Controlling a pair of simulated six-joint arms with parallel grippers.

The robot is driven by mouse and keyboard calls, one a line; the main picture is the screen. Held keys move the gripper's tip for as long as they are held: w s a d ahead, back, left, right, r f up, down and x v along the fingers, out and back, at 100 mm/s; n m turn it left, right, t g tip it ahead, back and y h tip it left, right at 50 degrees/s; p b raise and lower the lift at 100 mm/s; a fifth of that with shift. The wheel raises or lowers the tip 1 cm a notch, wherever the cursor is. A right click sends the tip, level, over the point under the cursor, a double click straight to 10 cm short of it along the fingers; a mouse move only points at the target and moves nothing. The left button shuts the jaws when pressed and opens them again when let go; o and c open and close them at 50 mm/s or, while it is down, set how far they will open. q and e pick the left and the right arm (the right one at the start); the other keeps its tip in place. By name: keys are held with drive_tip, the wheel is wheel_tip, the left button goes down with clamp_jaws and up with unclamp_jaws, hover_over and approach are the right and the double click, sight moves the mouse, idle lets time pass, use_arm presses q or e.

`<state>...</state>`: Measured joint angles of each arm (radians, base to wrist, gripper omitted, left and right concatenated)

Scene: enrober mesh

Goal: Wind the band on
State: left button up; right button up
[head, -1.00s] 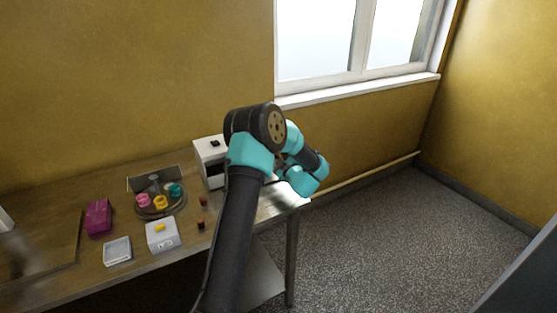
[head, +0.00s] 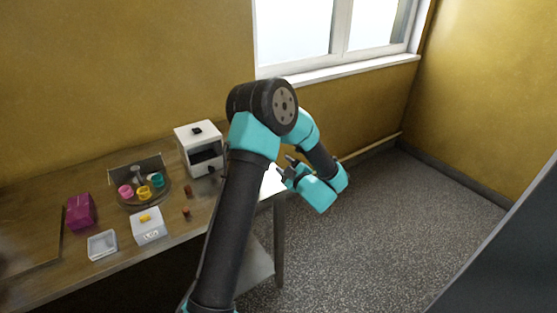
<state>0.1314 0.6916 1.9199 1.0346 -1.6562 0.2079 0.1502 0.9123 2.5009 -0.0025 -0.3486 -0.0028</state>
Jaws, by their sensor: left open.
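My left gripper (head: 288,169) is open and held out past the right end of the table, with nothing seen between its fingers. A white box-shaped machine (head: 197,148) with a dark front opening and a black knob on top stands at the back right of the table, to the left of my left arm. I cannot make out a band in this view. My right gripper is not in view.
The wooden table (head: 100,262) also holds a round tray with pink (head: 125,192), yellow (head: 144,192) and teal (head: 158,180) cups. Near them are a white box (head: 149,228), a clear dish (head: 102,245), a purple box (head: 81,211) and two small brown pieces (head: 187,211).

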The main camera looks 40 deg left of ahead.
use_arm(q)
drive_tip(key=shift+s+d, duration=0.15)
drive_tip(key=shift+d, duration=0.3)
drive_tip(key=n, duration=1.1)
drive_tip(key=shift+n, duration=0.4)
drive_tip(key=n, duration=1.3)
drive_tip(key=x, duration=1.7)
drive_tip(key=shift+a, duration=0.25)
